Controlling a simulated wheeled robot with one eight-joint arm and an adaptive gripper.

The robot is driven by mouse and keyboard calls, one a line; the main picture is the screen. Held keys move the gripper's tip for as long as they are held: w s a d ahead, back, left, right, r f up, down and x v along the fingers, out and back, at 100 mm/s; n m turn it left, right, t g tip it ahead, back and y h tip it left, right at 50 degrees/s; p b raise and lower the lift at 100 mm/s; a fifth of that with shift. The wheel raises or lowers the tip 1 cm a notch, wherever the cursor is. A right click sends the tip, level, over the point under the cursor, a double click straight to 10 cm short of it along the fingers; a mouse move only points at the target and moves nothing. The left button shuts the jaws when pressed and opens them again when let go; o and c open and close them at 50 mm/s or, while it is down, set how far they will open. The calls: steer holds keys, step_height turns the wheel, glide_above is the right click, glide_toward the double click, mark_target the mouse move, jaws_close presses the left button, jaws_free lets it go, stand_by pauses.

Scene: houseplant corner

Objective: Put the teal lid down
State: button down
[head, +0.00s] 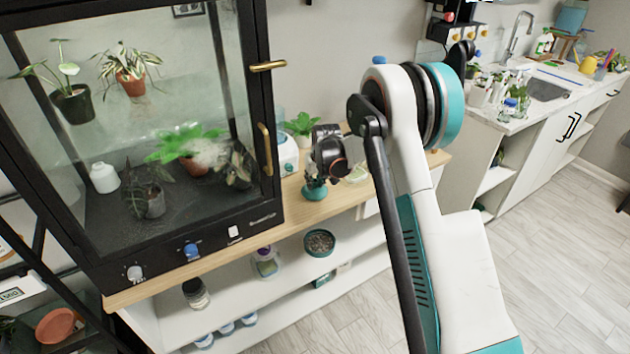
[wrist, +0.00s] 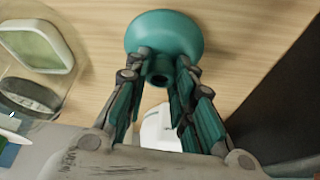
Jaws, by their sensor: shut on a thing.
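The teal lid (wrist: 163,28) is a round, shallow dome with a small knob in the wrist view. My gripper (wrist: 160,72) is shut on the knob, with its teal-padded fingers on either side. In the head view the lid (head: 314,191) is at or just above the wooden counter top (head: 345,195), near its front edge. My gripper (head: 317,181) is above it, partly hidden by my wrist. I cannot tell whether the lid touches the wood.
The black-framed glass plant cabinet (head: 262,120) stands close on the left. A white device (head: 287,155) and a potted plant (head: 302,126) stand behind. A clear container (wrist: 40,45) lies beside the lid. Shelves below hold a dark-filled bowl (head: 319,242) and jars.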

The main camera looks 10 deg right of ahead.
steer(key=c, duration=1.4)
jaws_free()
steer(key=shift+f, duration=0.1)
steer(key=shift+o, duration=0.2)
steer(key=shift+r, duration=0.25)
steer(key=s+f+p+v, duration=0.1)
steer(key=s+p+v, duration=0.1)
steer(key=v, duration=1.1)
steer(key=s+a+f+p+v, duration=0.1)
steer(key=s+p+v, duration=0.1)
steer(key=v, duration=1.2)
steer(key=s+r+t, duration=0.1)
steer(key=s+r, duration=0.5)
steer(key=s, duration=0.4)
steer(key=s+m+t, duration=0.1)
steer(key=s, duration=2.1)
steer(key=shift+s+f+t, duration=0.2)
steer(key=shift+f+t, duration=0.1)
steer(key=shift+f, duration=0.1)
